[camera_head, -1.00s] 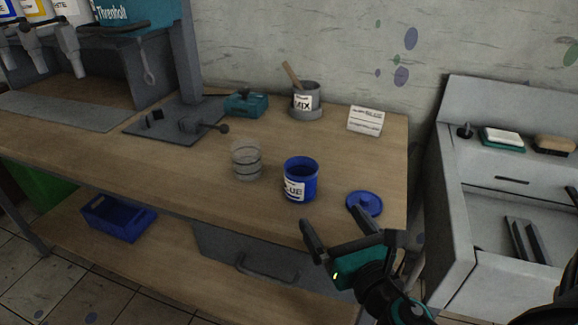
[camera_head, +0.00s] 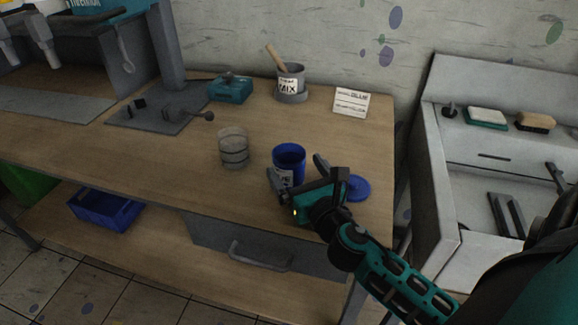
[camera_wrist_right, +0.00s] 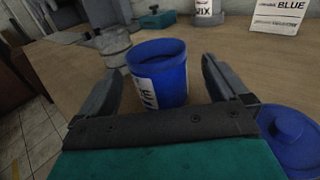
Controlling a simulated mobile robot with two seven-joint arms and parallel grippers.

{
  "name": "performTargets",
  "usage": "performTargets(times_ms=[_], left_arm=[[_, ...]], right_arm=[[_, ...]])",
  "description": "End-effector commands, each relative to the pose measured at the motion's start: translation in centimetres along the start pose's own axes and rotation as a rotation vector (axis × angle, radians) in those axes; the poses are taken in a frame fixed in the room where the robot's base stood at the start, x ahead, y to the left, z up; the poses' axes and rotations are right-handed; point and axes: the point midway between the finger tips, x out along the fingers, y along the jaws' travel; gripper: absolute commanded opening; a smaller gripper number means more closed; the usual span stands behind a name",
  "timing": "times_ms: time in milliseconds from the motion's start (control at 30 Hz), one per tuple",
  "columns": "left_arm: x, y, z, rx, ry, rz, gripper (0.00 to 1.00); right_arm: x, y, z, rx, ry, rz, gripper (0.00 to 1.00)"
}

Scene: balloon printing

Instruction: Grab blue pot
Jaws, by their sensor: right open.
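The blue pot (camera_head: 289,158) stands upright and open on the wooden table near its front edge, with a white label on its side. It also shows in the right wrist view (camera_wrist_right: 160,72). My right gripper (camera_head: 296,168) is open at the near side of the pot. In the wrist view its two fingers (camera_wrist_right: 160,85) point toward the pot, one on each side, with gaps between them and its wall. The blue lid (camera_head: 357,188) lies on the table to the right of the gripper. My left gripper is not in view.
A clear ringed cup (camera_head: 233,148) stands left of the pot. Behind are a grey MIX pot (camera_head: 291,88) with a wooden stick, a teal device (camera_head: 230,89) and a white card (camera_head: 350,102). A grey sink unit (camera_head: 437,150) stands right of the table.

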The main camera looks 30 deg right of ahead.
Motion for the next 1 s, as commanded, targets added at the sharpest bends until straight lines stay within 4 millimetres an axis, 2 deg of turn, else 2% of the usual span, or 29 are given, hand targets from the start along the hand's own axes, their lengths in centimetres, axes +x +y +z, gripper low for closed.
performTargets(times_ms=[100, 300, 567, 1000], left_arm=[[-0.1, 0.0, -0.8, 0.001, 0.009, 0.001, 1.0], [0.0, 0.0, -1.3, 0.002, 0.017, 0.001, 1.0], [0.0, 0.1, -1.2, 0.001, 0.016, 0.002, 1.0], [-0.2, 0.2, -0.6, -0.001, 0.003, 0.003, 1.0]], right_arm=[[1.8, 0.2, 0.4, 0.0, -0.003, 0.0, 1.0], [3.8, 0.3, 0.2, 0.0, -0.001, 0.001, 1.0], [4.0, 0.3, 0.1, 0.0, 0.0, 0.001, 1.0], [4.0, 0.3, 0.2, 0.0, 0.0, 0.0, 0.59]])
